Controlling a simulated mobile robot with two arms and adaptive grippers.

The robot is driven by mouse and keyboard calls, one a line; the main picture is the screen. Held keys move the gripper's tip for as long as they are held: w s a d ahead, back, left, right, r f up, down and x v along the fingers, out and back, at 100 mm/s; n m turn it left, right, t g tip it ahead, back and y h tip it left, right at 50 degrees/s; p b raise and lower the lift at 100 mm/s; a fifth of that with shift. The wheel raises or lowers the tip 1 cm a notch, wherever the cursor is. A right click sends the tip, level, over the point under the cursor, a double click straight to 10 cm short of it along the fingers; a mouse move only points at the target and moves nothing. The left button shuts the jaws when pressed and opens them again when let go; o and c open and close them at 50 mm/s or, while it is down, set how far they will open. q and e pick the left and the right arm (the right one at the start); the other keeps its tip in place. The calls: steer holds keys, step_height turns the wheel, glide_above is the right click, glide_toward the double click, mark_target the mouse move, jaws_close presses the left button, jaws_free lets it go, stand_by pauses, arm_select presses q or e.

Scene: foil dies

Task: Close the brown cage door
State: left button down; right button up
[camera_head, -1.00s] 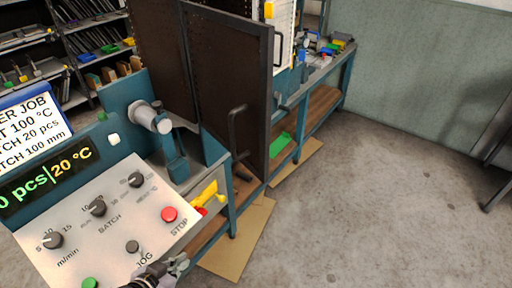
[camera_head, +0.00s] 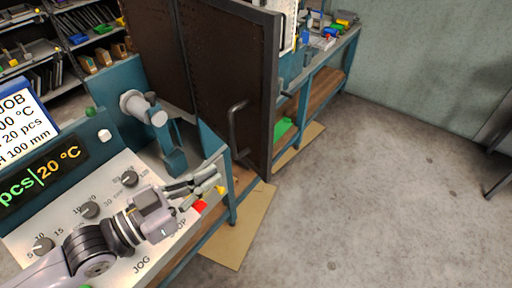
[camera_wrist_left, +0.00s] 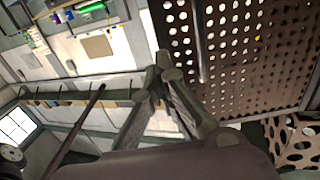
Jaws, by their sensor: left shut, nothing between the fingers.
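The brown cage door (camera_head: 225,75) is a perforated panel in a dark frame, standing upright at the machine's edge in the head view. It has a dark bar handle (camera_head: 236,130) low on its face. In the left wrist view the perforated door (camera_wrist_left: 245,50) fills the upper right, with part of the handle bar (camera_wrist_left: 201,45) in front of it. My left gripper (camera_head: 215,182) is shut and empty, over the right edge of the control panel, below and in front of the handle and apart from it. Its fingers also show in the left wrist view (camera_wrist_left: 164,68). My right gripper is out of view.
The control panel (camera_head: 70,190) with knobs lies under my left arm. A grey cylinder on a blue bracket (camera_head: 172,150) stands left of the handle. A workbench (camera_head: 325,70) runs behind the door. The floor (camera_head: 370,190) to the right is clear.

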mark_target(266, 145)
arm_select(q)
steer(key=p+x, duration=0.3)
steer(key=x, duration=0.7)
steer(key=shift+w+d+r, duration=0.1)
steer(key=shift+w+d, duration=0.05)
steer(key=shift+w, duration=0.1)
steer(key=shift+w+d, duration=0.45)
steer(key=shift+d, duration=0.1)
steer(key=shift+p, duration=0.3)
